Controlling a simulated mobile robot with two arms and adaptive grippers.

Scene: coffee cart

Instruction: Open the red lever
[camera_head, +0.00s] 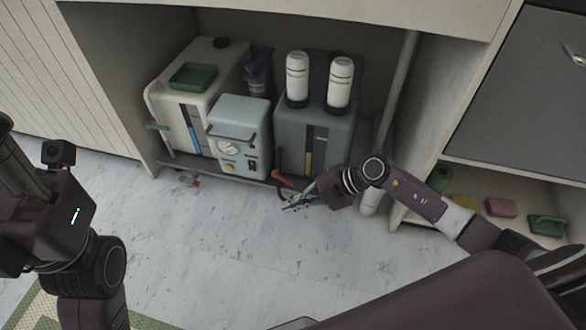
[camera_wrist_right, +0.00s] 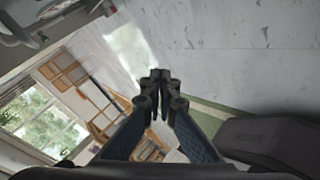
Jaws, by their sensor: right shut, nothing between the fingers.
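A red lever (camera_head: 282,180) shows at the lower front of the grey tank unit (camera_head: 325,145) in the cart bay, close to the floor. My right gripper (camera_head: 288,207) is just below and beside the lever, low over the floor. It appears apart from the lever, though the exact gap is hard to tell. In the right wrist view its fingertips (camera_wrist_right: 160,78) meet, with nothing between them; the lever does not show clearly there.
A pale blue box with a gauge (camera_head: 238,135) and a white tank (camera_head: 190,90) stand left of the grey unit. Two white bottles (camera_head: 297,75) stand on top. A right shelf holds a pink sponge (camera_head: 502,208). The marble floor (camera_head: 220,240) in front is clear.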

